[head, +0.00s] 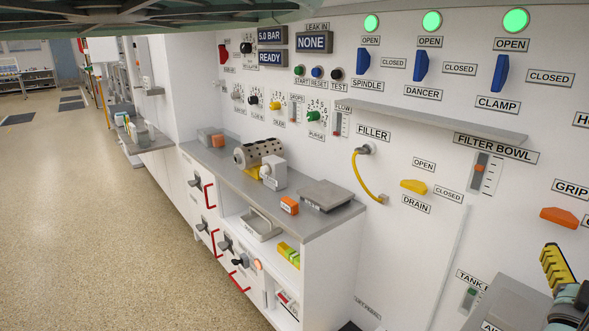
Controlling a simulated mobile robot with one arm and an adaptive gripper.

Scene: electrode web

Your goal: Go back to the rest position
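A yellow and black ridged piece (557,268) stands at the lower right edge, beside a teal and dark grey part cut off by the frame. I cannot tell whether this part belongs to my arm.
A white panel with blue levers (420,66), green lamps and an orange handle (559,217) fills the right. A grey counter (232,168) holds a perforated cylinder (259,151), a flat scale (325,195) and an orange block (289,205). Red-handled drawers (209,195) face the clear speckled floor (90,220).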

